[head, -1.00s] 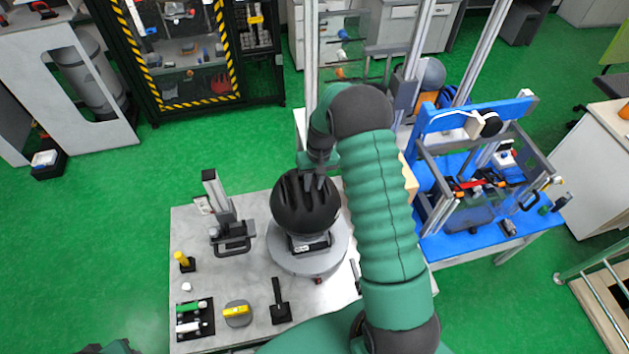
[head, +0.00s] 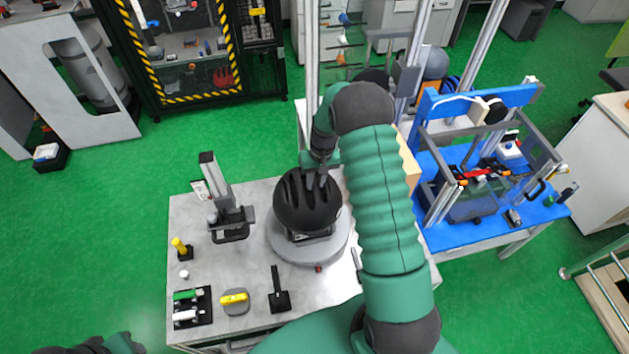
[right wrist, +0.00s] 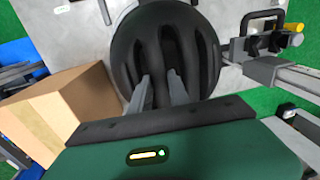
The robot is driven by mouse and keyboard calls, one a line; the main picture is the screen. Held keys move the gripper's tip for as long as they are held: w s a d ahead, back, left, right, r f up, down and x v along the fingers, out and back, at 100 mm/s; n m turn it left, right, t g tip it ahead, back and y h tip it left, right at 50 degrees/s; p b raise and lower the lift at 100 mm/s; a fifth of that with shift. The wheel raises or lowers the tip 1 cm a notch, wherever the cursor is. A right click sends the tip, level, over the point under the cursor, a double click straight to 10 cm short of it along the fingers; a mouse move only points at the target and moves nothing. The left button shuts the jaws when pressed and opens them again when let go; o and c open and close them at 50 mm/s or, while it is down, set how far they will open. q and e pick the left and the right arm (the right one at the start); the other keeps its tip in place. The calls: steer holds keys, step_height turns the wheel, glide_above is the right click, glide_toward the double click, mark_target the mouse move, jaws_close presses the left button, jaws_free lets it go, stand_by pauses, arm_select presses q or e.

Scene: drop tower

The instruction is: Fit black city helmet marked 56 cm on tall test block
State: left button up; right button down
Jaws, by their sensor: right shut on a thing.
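The black vented helmet (head: 306,208) sits over a test block on the round grey turntable-like base (head: 285,250) on the grey table. My right gripper (head: 319,178) is at the top of the helmet, its fingers shut on the shell at the vents. In the right wrist view the helmet (right wrist: 150,50) fills the middle, with the gripper's fingers (right wrist: 157,92) reaching into its vents. The block is almost wholly hidden under the helmet, and no size mark can be read. My left arm shows only at the bottom left edge; its gripper is not in view.
A grey upright gauge stand (head: 225,205) is left of the helmet. A yellow-topped piece (head: 180,247), a tray of green and white tools (head: 189,308) and a black stand (head: 279,292) are in front. A cardboard box (right wrist: 65,110) is close beside the right gripper.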

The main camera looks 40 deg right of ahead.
steer(key=shift+w+f, duration=0.3)
steer(key=shift+w, duration=0.05)
arm_select(q)
steer(key=shift+w+d+f, duration=0.1)
steer(key=shift+w+f, duration=0.1)
steer(key=shift+w, duration=0.1)
steer(key=shift+s+b, duration=0.15)
steer(key=shift+b, duration=0.15)
arm_select(e)
steer(key=shift+s+f, duration=0.1)
steer(key=shift+s, duration=0.1)
arm_select(q)
steer(key=shift+f, duration=0.15)
arm_select(e)
steer(key=shift+a+f, duration=0.1)
steer(key=shift+f, duration=0.05)
steer(key=c, duration=1.2)
jaws_free()
steer(key=c, duration=0.3)
arm_select(q)
steer(key=shift+r+p, duration=0.7)
steer(key=shift+r, duration=0.05)
arm_select(e)
steer(key=shift+r, duration=1.1)
